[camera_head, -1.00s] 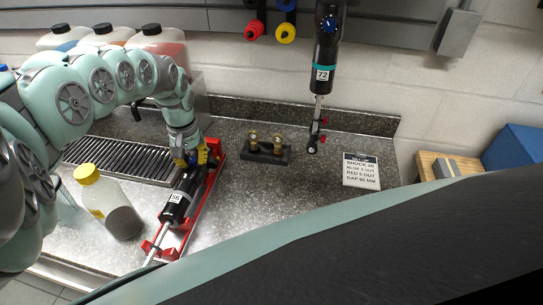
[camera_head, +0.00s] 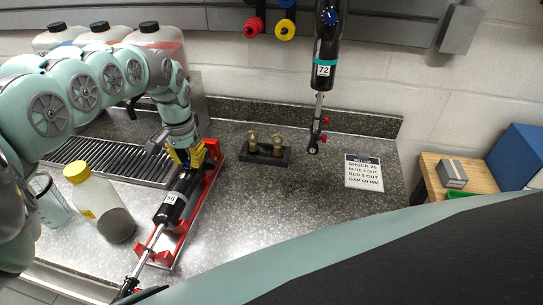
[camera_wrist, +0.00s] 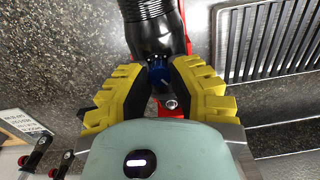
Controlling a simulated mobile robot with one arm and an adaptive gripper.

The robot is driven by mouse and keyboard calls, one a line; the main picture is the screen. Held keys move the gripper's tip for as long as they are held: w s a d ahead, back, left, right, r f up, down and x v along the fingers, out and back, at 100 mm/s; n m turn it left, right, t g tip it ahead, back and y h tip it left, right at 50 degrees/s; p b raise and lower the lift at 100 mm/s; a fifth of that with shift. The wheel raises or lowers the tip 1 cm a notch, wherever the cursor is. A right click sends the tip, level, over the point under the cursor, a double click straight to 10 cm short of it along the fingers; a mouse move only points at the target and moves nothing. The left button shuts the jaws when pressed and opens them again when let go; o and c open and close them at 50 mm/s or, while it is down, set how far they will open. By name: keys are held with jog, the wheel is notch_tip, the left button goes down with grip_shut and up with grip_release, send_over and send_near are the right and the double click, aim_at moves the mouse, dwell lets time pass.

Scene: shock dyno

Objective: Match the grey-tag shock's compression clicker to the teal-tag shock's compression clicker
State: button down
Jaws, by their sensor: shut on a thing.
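The lying shock (camera_head: 176,201), marked 56, rests in a red cradle (camera_head: 207,190) on the counter. Its black end and blue clicker knob (camera_wrist: 158,75) show in the wrist view. My gripper (camera_head: 187,156) has yellow fingers shut on that blue knob, one on each side; it also shows in the wrist view (camera_wrist: 158,80). The teal-tag shock (camera_head: 327,42), marked 72, hangs upright at the back with its rod down. Its blue knob (camera_head: 330,16) faces out near the top, with a small light mark. In the head view my fingers hide the held knob.
A yellow-capped bottle (camera_head: 98,205) stands left of the cradle, beside a drain grate (camera_head: 110,160). A black block with brass pieces (camera_head: 265,150) and a printed card (camera_head: 363,172) lie to the right.

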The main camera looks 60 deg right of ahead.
aim_at(189, 160)
dwell(0.3)
jog(key=c, duration=0.8)
grip_release()
notch_tip(189, 160, up, 12)
dwell(0.4)
